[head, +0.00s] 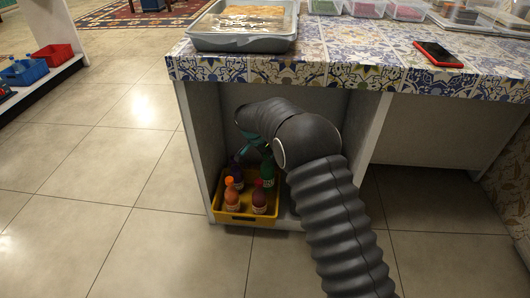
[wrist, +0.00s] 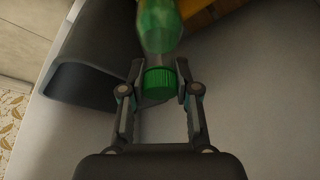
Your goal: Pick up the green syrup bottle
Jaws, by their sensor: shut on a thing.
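The green syrup bottle (head: 267,172) stands at the back right of a yellow crate (head: 247,217) in the cubby under the counter. In the wrist view its translucent green body (wrist: 160,25) and ribbed green cap (wrist: 160,82) show between the fingers of my gripper (wrist: 158,88), which is shut on it at the cap end. In the head view my gripper (head: 256,143) is partly hidden by my arm, just above the bottle. I cannot tell whether the bottle's base touches the crate floor.
An orange-capped bottle (head: 231,196), a red bottle (head: 259,198) and a purple bottle (head: 235,172) share the crate. The cubby's side walls and tiled counter (head: 330,62) enclose my arm closely. A metal tray (head: 243,43) and a phone (head: 438,54) lie on top.

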